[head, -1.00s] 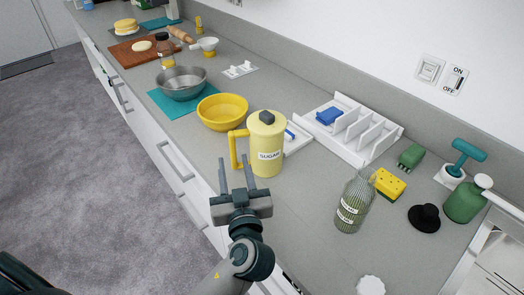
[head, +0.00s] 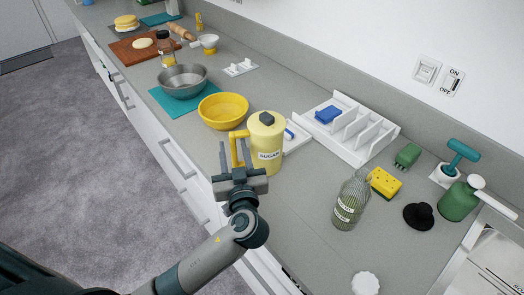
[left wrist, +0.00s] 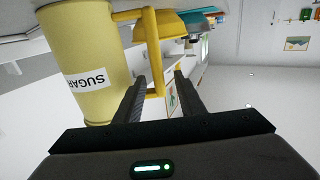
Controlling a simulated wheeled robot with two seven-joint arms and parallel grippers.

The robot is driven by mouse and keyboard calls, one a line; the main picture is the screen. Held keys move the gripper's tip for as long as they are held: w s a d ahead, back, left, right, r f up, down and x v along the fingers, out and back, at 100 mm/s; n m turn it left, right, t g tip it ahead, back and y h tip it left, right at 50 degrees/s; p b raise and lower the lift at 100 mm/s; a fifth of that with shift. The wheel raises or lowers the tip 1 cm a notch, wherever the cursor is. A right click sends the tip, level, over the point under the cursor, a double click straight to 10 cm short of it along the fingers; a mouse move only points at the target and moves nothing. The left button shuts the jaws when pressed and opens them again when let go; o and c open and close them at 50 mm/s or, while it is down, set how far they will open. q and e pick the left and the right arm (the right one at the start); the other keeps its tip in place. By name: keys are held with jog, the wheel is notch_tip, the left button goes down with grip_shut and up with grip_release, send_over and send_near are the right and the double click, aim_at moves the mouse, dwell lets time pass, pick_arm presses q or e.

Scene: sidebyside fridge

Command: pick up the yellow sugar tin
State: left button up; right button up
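The yellow sugar tin (head: 265,155), with a "SUGAR" label and a dark lid knob, stands upright on the grey counter near its front edge. It appears upside down at the left of the left wrist view (left wrist: 85,55). Its yellow side handle (head: 239,149) points toward my left gripper. My left gripper (head: 233,152) is open at the handle. In the left wrist view the end of the handle (left wrist: 154,60) shows between the two finger tips (left wrist: 159,77), with gaps on both sides. My right gripper is not in view.
A yellow bowl (head: 223,109) stands just behind the tin. A white divided rack (head: 352,132) is to its right, with a glass bottle (head: 349,200) nearer. A yellow sponge (head: 385,183) and black object (head: 419,216) are farther right. The counter right of the tin is partly clear.

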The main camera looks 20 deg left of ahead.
aim_at(234, 145)
pick_arm(q)
jog(key=shift+p+x, duration=0.6)
jog(key=shift+x, duration=1)
jog(key=shift+d, duration=0.1)
grip_shut()
